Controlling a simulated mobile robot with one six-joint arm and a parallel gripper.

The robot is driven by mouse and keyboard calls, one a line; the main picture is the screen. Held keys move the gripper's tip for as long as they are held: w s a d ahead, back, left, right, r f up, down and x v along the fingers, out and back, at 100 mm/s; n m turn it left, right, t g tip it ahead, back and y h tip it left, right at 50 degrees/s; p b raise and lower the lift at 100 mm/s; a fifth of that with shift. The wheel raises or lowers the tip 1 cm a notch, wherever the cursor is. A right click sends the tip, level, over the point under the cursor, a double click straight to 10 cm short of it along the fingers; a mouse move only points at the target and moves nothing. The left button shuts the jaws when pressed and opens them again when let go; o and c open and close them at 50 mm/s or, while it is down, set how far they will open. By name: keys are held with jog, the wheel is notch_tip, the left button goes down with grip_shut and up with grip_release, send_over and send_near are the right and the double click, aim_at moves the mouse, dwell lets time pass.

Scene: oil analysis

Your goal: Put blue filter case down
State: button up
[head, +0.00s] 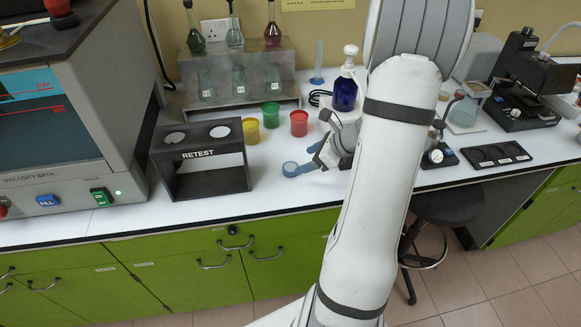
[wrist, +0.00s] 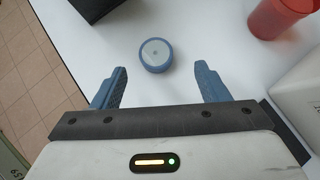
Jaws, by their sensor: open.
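The blue filter case (wrist: 155,55) is a small round case with a pale top. It rests on the white bench top. In the wrist view it lies just beyond and between my gripper's fingertips, apart from both. My gripper (wrist: 160,80) is open with nothing between its blue fingers. In the head view the case (head: 290,169) is on the bench near the front, just left of my gripper (head: 312,158). My arm hides part of the bench to the right.
The black RETEST rack (head: 199,184) stands to the left. Yellow (head: 251,131), green (head: 270,115) and red (head: 299,123) cups stand behind, with a dark blue bottle (head: 345,92) further right. The bench between rack and case is clear.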

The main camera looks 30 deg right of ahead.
aim_at(291, 167)
jog(key=x, duration=0.6)
jog(key=shift+a, duration=0.3)
jog(key=shift+s, duration=0.1)
jog(key=shift+c, duration=0.3)
jog(key=c, duration=1.1)
jog(key=shift+o, duration=0.2)
